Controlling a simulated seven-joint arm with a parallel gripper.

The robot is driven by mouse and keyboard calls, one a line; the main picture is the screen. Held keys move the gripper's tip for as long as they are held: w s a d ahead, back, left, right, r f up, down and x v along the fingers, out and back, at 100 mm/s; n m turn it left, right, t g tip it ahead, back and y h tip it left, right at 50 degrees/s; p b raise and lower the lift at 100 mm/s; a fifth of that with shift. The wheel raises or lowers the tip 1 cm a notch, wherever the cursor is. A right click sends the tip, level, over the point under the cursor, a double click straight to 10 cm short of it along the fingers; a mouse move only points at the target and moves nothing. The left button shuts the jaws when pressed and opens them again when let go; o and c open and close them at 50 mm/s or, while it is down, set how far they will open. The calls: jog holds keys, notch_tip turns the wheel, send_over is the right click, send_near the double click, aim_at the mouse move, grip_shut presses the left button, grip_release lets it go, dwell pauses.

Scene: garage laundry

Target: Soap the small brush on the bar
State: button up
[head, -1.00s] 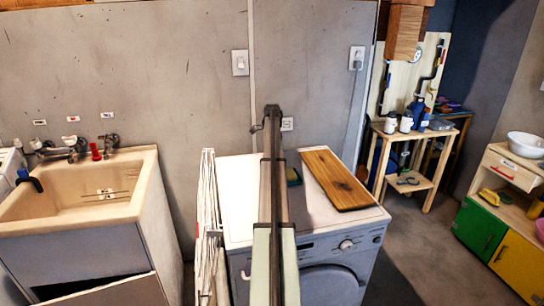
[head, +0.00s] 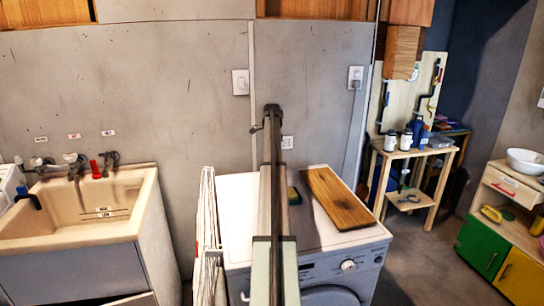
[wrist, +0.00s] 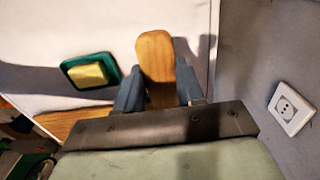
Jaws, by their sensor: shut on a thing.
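In the wrist view my gripper (wrist: 158,80) is shut on the small brush (wrist: 155,55), whose rounded wooden back shows between the two fingers. The brush's bristles are hidden. The yellow soap bar (wrist: 88,75) lies in a green dish (wrist: 108,62) left of the brush, apart from it, on the white machine top. In the head view the green dish (head: 293,196) shows just right of my arm on the washing machine. My gripper and the brush cannot be made out in the head view.
A wooden board (head: 340,200) lies on the washing machine (head: 335,245), right of the dish. A folded white drying rack (head: 207,225) stands against the machine's left side. A sink (head: 85,215) is farther left. A wall socket (wrist: 290,108) is right of my gripper.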

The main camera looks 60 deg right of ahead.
jog(key=shift+c, duration=1)
jog(key=s+a, duration=0.9)
jog(key=s, duration=0.5)
jog(key=shift+d+f, duration=0.2)
jog(key=shift+f, duration=2.55)
jog(key=shift+f, duration=0.55)
notch_tip(320, 180, up, 7)
jog(key=shift+a, duration=0.1)
